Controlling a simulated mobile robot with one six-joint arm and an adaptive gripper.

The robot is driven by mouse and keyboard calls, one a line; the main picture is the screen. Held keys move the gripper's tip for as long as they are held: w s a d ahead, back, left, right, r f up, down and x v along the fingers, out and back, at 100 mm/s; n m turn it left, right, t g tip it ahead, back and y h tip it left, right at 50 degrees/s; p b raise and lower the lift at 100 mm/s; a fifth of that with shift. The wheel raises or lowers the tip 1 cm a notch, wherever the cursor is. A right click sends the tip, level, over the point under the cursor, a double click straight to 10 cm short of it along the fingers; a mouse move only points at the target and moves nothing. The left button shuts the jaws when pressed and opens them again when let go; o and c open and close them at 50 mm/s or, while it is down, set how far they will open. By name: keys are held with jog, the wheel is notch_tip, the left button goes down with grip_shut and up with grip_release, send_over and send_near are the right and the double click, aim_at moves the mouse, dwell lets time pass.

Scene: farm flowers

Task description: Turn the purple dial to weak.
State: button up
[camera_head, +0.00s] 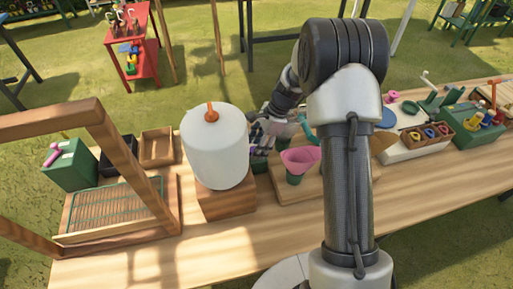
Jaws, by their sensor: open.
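I cannot make out the purple dial for certain. A small purple patch (257,151) shows beside my gripper, too small and too covered to identify. A pink-purple knob or handle (54,154) sits on the green box (71,166) at the far left of the table, far from my gripper. My gripper (262,139) is low over the table, just right of the white tank (215,150). It is open, with its fingertips partly hidden and hard to see. No weak or strong marking can be read.
The white tank with an orange top stands on a wooden block (226,203). A pink funnel-shaped piece (300,159) is on a wooden board close to my gripper. A wooden frame (95,110) rises at left. Trays and a green toolbox (470,127) fill the right. The front table strip is clear.

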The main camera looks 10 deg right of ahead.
jog(key=shift+a+f, duration=0.1)
jog(key=shift+f, duration=0.1)
jog(key=shift+c, duration=0.4)
jog(key=c, duration=1)
